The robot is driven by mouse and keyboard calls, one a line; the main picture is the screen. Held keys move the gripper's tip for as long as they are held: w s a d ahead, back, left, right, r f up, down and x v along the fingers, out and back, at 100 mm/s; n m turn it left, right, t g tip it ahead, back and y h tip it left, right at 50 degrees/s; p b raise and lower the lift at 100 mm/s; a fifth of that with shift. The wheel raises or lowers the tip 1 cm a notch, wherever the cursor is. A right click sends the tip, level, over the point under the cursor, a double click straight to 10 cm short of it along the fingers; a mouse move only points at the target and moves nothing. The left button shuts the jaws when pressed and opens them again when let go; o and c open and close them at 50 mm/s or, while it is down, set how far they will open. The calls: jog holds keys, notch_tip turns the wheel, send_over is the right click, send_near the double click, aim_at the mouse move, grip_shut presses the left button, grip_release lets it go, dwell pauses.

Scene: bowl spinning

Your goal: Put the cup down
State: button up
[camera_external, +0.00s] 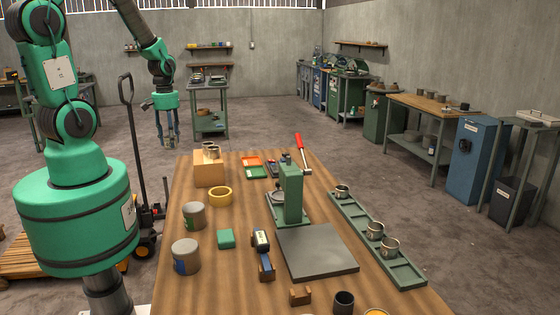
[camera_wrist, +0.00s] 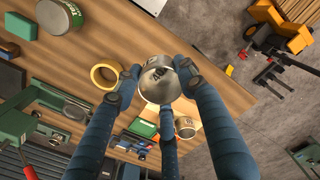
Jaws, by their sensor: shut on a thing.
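My gripper (camera_external: 169,141) hangs beyond the far left edge of the workbench, pointing down, left of the wooden block. In the wrist view, my gripper (camera_wrist: 160,86) has its blue fingers shut around a metal cup (camera_wrist: 157,82), whose open mouth and inside show. In the external view, the held cup is too small to make out among the fingers. Metal cupware (camera_external: 212,153) stands on the wooden block (camera_external: 209,171); one cup (camera_wrist: 185,127) there also shows in the wrist view, beyond the held cup.
A green tray (camera_external: 359,220) with several metal cups runs along the bench's right side. A press (camera_external: 291,192), yellow tape (camera_external: 220,196), paint cans (camera_external: 186,256) and a dark plate (camera_external: 317,252) occupy the bench. A pallet jack (camera_external: 145,215) stands left of the bench.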

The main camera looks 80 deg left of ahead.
jog(key=shift+s, duration=0.45)
jog(key=shift+s+d+f, duration=0.15)
jog(key=shift+f, duration=2.45)
jog(key=p, duration=0.1)
send_over(200, 160)
jog(key=shift+a+f, duration=0.2)
jog(key=shift+f, duration=0.55)
jog(key=shift+f, duration=0.1)
jog(key=shift+f+p, duration=0.3)
jog(key=shift+f, duration=1.35)
